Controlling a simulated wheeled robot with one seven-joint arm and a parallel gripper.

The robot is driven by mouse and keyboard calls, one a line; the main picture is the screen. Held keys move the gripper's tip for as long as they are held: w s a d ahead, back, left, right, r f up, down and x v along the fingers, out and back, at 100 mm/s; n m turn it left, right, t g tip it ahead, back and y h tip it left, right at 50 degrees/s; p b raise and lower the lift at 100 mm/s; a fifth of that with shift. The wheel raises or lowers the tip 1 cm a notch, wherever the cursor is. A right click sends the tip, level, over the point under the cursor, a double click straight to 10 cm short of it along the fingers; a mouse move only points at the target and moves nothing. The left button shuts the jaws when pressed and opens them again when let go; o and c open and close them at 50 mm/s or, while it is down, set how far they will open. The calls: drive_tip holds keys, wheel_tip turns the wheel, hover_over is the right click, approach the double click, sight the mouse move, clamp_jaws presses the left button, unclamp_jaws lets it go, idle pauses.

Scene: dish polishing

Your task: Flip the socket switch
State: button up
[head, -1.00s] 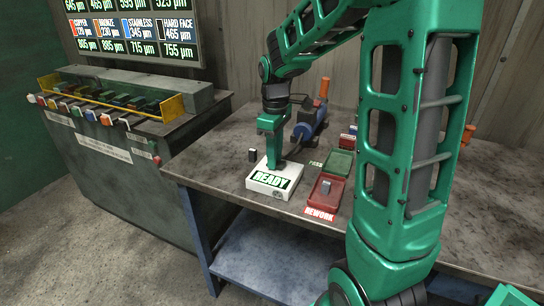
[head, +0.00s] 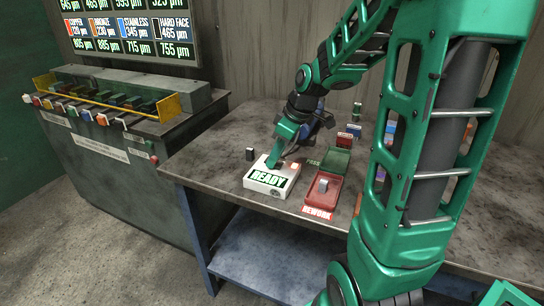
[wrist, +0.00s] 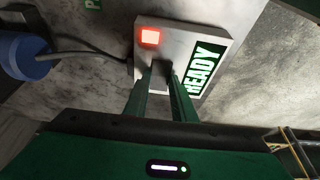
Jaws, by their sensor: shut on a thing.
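A white box (head: 268,190) with a green READY label lies on the bench near its front edge. In the wrist view the same box (wrist: 200,30) shows a lit red square (wrist: 150,37) on its top. My gripper (wrist: 162,72) points down at the box, its two green fingers close together at the top face. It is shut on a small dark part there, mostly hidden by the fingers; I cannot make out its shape. In the head view my gripper (head: 271,163) reaches down onto the box. I cannot tell which part is the socket switch.
A small dark block (head: 250,154) stands left of the box. A red REWORK tray (head: 323,202) holding a grey piece and a green tray (head: 336,161) lie to the right. A blue tool (wrist: 25,57) with a cable lies beside the box. The bench's left part is clear.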

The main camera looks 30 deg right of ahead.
drive_tip(key=o, duration=1.1)
drive_tip(key=shift+c, duration=0.2)
drive_tip(key=shift+r, duration=0.1)
drive_tip(key=v, duration=1)
drive_tip(key=shift+r, duration=0.25)
drive_tip(key=shift+s+d, duration=0.1)
drive_tip(key=shift+s, duration=0.05)
drive_tip(key=s+f+m+g, duration=0.1)
drive_tip(key=s+f+m, duration=0.1)
drive_tip(key=s+m, duration=0.2)
drive_tip(key=s+f+m+g+h, duration=0.1)
drive_tip(key=s+f+m, duration=0.2)
drive_tip(key=s, duration=0.8)
drive_tip(key=s+f+m+g+h, duration=0.1)
drive_tip(key=s+f+m, duration=0.2)
drive_tip(key=s+m, duration=0.3)
drive_tip(key=shift+s+d+g, duration=0.1)
drive_tip(key=shift+s+g, duration=0.2)
drive_tip(key=shift+s, duration=0.5)
